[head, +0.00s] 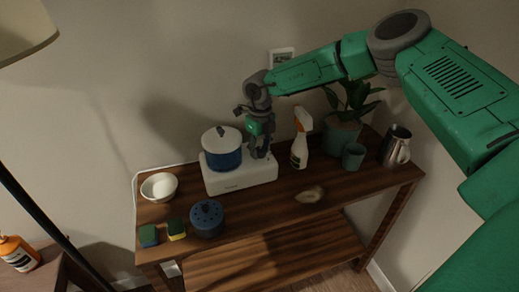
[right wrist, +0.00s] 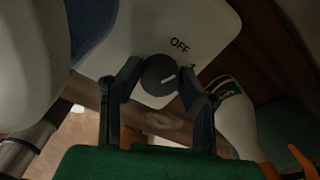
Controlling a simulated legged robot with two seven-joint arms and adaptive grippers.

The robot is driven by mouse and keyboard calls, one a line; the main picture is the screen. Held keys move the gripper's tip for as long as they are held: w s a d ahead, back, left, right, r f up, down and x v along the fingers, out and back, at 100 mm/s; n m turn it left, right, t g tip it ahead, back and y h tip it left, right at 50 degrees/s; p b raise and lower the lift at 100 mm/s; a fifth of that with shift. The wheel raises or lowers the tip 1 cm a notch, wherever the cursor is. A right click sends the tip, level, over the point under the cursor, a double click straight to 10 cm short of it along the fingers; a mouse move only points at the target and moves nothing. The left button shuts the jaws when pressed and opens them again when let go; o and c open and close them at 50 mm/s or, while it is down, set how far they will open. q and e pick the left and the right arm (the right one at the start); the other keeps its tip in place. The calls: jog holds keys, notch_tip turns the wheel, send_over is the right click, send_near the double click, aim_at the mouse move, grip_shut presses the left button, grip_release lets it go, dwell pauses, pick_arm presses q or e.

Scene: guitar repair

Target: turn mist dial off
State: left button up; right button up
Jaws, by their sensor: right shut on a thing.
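A white appliance (head: 240,180) with a blue lidded pot (head: 224,160) on it stands on the wooden table. In the right wrist view, its round dark dial (right wrist: 158,75) sits beside the printed word OFF (right wrist: 180,45). The dial's short white pointer line slants right and slightly up, toward a partly hidden mark rather than straight at OFF. My right gripper (head: 259,154) reaches down to the appliance's right end. In the right wrist view its two fingers (right wrist: 157,82) are on either side of the dial, shut on it. The dial is hidden in the head view. My left gripper is not in view.
A spray bottle (head: 300,145) stands close to the right of my gripper. A potted plant (head: 342,132), a green cup (head: 353,156) and a metal pitcher (head: 396,147) are farther right. A bowl (head: 148,193), sponges (head: 148,236) and a blue round container (head: 207,218) are left.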

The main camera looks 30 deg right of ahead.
aim_at(261, 148)
jog(key=shift+d, duration=0.1)
jog(key=o, duration=1.1)
jog(key=shift+o, duration=0.2)
notch_tip(261, 148, up, 12)
jog(key=shift+w+d, duration=0.1)
